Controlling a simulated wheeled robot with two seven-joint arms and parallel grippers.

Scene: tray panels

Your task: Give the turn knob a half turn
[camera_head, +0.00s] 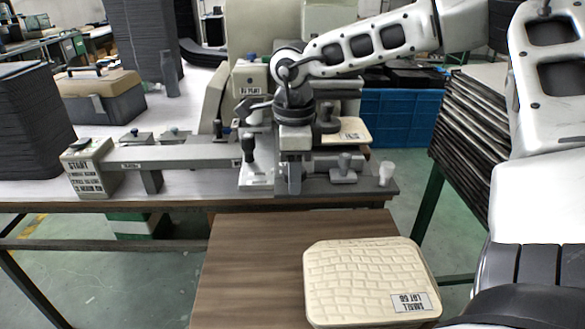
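My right arm comes in from the right, and my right gripper (294,180) hangs down in front of the grey bench fixture (185,152). Its fingertips blend with the grey parts behind, so I cannot tell whether they are open or touch anything. Several knob-like parts show on the fixture: a black upright knob (248,148) left of the gripper, a grey knob (345,161) right of it, a dark knob (327,116) higher up, and a pale knob (386,173) at the right end. Which one is the turn knob is unclear. My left gripper is out of view.
A START box (88,168) stands at the fixture's left end. A cream panel (368,280) lies on the brown wooden table (245,270) in front. Stacked dark panels (485,135) stand at right, a blue crate (398,118) behind, and a toolbox (100,95) at back left.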

